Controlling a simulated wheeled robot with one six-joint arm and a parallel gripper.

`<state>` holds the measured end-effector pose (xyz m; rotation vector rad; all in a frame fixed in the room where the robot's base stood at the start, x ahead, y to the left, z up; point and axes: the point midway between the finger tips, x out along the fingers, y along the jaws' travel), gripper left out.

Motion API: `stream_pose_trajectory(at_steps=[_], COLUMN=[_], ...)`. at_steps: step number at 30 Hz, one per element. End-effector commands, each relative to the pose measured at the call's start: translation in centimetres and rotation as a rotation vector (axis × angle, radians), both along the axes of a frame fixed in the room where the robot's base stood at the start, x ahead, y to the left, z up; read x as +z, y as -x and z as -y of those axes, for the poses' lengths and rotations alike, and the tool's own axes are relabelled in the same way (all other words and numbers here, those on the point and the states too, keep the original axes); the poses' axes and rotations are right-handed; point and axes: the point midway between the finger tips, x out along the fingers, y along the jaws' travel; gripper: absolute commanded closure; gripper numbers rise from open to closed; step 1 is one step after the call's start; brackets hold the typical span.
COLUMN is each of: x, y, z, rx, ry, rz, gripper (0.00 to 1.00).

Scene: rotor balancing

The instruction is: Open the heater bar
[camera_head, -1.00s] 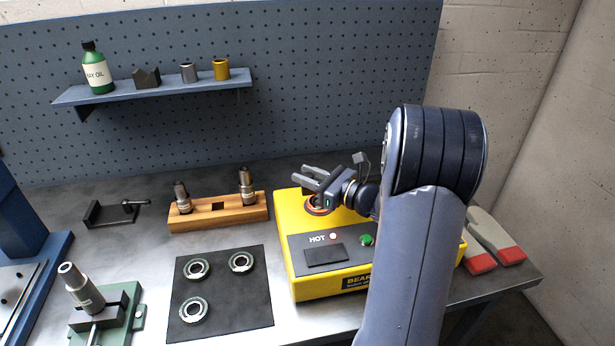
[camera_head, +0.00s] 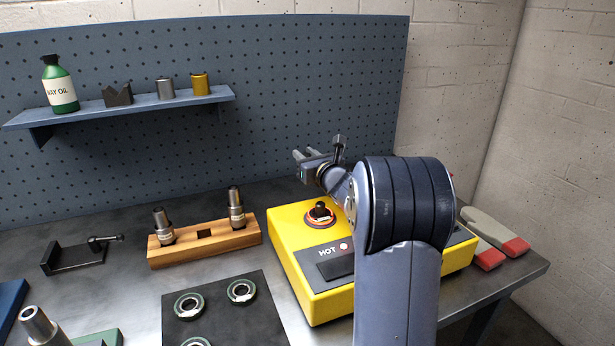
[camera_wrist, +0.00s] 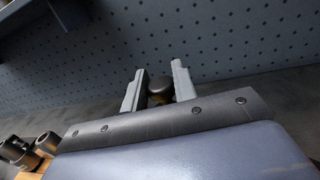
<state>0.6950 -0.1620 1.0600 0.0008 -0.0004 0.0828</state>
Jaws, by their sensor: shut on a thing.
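The yellow bearing heater (camera_head: 300,268) stands on the bench, with a dark post (camera_head: 321,210) upright inside an orange-rimmed ring on its top. My gripper (camera_head: 305,155) is above and behind that post, in front of the pegboard. In the wrist view, a dark round-ended piece (camera_wrist: 160,91), which looks like the end of the heater bar, sits between the two fingers, and my gripper (camera_wrist: 158,85) is shut on it. The head view does not show this piece clearly. My arm hides the right part of the heater top and any bar behind it.
A wooden block (camera_head: 205,245) with two spindles stands left of the heater. A black mat (camera_head: 225,310) with several bearings lies in front of it. Gloves (camera_head: 490,240) lie to the right. The blue shelf (camera_head: 120,108) holds a bottle and small parts.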

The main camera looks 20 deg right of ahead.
Motion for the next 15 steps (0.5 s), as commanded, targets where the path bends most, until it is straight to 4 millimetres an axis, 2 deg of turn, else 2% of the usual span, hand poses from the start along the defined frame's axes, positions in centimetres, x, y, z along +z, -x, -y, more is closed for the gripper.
stream_pose_trajectory(at_steps=[1, 6, 15], x=[-0.6, -0.4, -0.1], y=[-0.5, -1.6, -2.6], z=[0.2, 1.4, 2.5], rx=[-0.021, -0.091, -0.154], ry=[0.002, 0.0, 0.002], rz=[0.004, 0.003, 0.001], gripper=[1.0, 1.0, 1.0])
